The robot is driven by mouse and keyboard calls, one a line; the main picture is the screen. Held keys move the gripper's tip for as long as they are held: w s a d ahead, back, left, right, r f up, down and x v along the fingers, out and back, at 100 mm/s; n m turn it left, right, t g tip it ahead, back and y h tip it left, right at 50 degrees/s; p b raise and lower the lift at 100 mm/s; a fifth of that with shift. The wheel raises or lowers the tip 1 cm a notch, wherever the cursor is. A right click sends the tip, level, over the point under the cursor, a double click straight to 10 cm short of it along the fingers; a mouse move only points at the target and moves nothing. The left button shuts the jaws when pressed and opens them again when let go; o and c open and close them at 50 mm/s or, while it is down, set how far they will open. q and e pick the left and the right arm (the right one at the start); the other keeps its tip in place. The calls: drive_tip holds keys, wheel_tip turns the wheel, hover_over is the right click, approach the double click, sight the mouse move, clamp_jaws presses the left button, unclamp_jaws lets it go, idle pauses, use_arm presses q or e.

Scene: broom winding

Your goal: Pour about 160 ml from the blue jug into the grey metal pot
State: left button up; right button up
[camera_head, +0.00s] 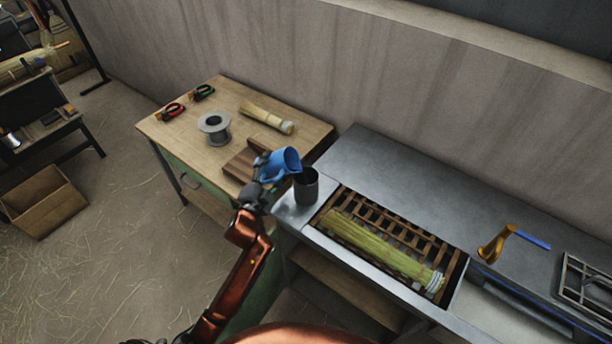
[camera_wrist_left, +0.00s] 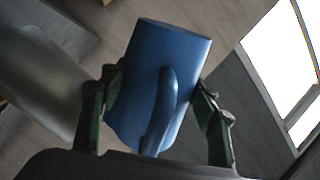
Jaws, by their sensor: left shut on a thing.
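The blue jug (camera_head: 279,163) is held in my left gripper (camera_head: 262,178), tilted with its mouth toward the right. In the left wrist view the jug (camera_wrist_left: 150,75) sits between both green-sided fingers (camera_wrist_left: 160,105), its handle facing the camera. The grey metal pot (camera_head: 306,187) stands upright on the left end of the metal counter. The jug's mouth is close to the pot's rim, at its upper left; I cannot tell whether they touch. No stream of liquid can be made out, and the contents of both are hidden. My right gripper is not in view.
A wooden table (camera_head: 165,131) at left holds a wire spool (camera_head: 214,126), pliers (camera_head: 172,111), a straw bundle (camera_head: 267,119) and a wooden block (camera_head: 241,163). A longer straw bundle (camera_head: 380,247) lies on a slatted rack right of the pot.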

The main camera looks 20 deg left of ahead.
use_arm(q)
drive_tip(key=shift+r+m, duration=0.95)
drive_tip(key=shift+m, duration=0.15)
idle(2.5)
drive_tip(key=f+n, duration=0.1)
drive_tip(key=n+p, duration=0.1)
drive_tip(key=n, duration=0.1)
drive_tip(key=shift+f, duration=0.4)
drive_tip(key=shift+d+r+n+p, duration=0.15)
drive_tip(key=shift+n+p, duration=0.2)
drive_tip(key=shift+n, duration=0.35)
drive_tip(key=shift+f+n, duration=0.5)
idle(0.5)
